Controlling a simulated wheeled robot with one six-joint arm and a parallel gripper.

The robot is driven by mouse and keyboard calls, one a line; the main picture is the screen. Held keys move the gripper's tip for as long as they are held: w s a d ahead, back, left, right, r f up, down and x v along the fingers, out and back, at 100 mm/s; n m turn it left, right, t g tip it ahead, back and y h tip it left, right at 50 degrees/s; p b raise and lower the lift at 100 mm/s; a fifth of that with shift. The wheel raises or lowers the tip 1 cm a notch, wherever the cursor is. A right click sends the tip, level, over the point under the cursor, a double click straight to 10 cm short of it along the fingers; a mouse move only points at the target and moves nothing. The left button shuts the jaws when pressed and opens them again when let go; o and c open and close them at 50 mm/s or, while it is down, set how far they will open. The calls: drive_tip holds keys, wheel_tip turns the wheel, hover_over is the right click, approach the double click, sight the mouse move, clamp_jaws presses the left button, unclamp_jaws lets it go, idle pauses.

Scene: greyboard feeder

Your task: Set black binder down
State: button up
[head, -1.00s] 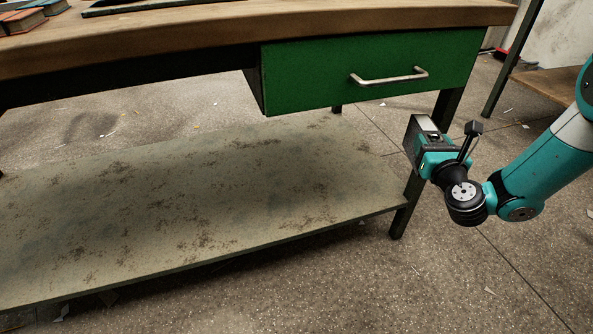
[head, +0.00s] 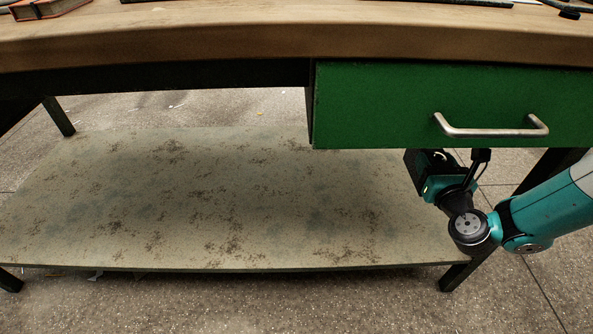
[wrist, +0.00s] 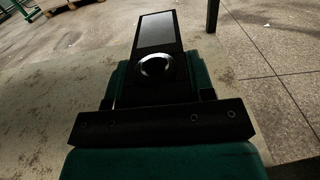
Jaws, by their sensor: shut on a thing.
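The black binder (wrist: 155,88) fills the middle of the wrist view, its spine showing a grey label panel and a round metal-rimmed finger hole. My gripper (wrist: 158,104) is shut on it, one finger on each side. In the head view the binder (head: 412,166) is a small dark block, partly hidden by my gripper (head: 430,176). They appear just below the green drawer, in front of the right end of the bench's lower shelf (head: 200,205). The binder's gap to the shelf cannot be told.
The green drawer (head: 390,95) with its metal handle (head: 490,131) hangs above my gripper. The wooden bench top (head: 250,40) runs across the top, with a red-covered book (head: 48,8) at its left. A dark bench leg (head: 463,272) stands at the right. The lower shelf is bare.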

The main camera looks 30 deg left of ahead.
drive_tip(key=shift+w+d, duration=0.1)
drive_tip(key=shift+w, duration=0.05)
wheel_tip(320, 180, down, 20)
drive_tip(key=b, duration=1.4)
drive_tip(key=shift+f+b, duration=0.1)
drive_tip(key=shift+b, duration=0.25)
drive_tip(key=o, duration=1.1)
